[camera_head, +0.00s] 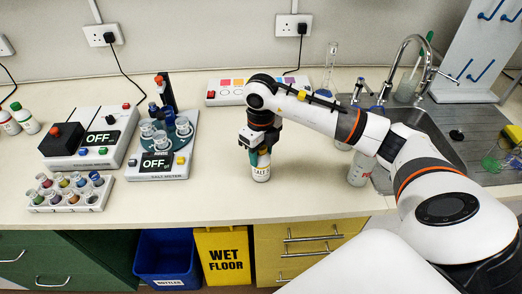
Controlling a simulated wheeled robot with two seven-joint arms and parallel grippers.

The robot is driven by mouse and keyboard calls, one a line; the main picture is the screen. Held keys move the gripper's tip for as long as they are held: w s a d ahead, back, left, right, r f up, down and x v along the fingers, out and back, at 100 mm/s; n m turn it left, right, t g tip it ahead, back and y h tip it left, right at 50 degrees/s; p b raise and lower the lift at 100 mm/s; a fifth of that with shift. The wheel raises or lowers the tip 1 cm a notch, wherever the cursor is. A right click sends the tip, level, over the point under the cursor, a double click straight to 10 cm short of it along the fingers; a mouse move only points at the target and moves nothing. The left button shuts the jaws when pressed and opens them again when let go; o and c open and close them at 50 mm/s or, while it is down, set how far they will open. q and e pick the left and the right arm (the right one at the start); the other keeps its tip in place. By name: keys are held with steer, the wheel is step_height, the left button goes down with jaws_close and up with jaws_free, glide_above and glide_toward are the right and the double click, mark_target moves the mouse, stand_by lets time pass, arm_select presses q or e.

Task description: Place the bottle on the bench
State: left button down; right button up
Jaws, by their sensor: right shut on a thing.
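My right gripper (260,150) points down over the bench (222,195) and is shut on a small white bottle (261,174) with a yellow band and dark lettering. The bottle is upright, and its upper part is hidden between the fingers. Its base appears at or very near the bench top; I cannot tell whether it touches. My left gripper is not in view.
A sink (440,135) and a clear bottle (359,172) are to the right. Bench space left of the gripper is clear.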

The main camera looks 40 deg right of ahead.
steer(key=o, duration=0.6)
steer(key=shift+f, duration=0.15)
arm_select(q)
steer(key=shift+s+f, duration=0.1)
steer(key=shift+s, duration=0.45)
arm_select(e)
steer(key=o, duration=0.5)
steer(key=shift+c, duration=0.2)
steer(key=shift+r, duration=0.3)
step_height(320, 180, up, 11)
steer(key=shift+w+f+b, duration=0.1)
steer(key=shift+b, duration=0.9)
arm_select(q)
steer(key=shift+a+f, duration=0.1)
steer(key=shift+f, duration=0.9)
arm_select(e)
steer(key=shift+r, duration=0.5)
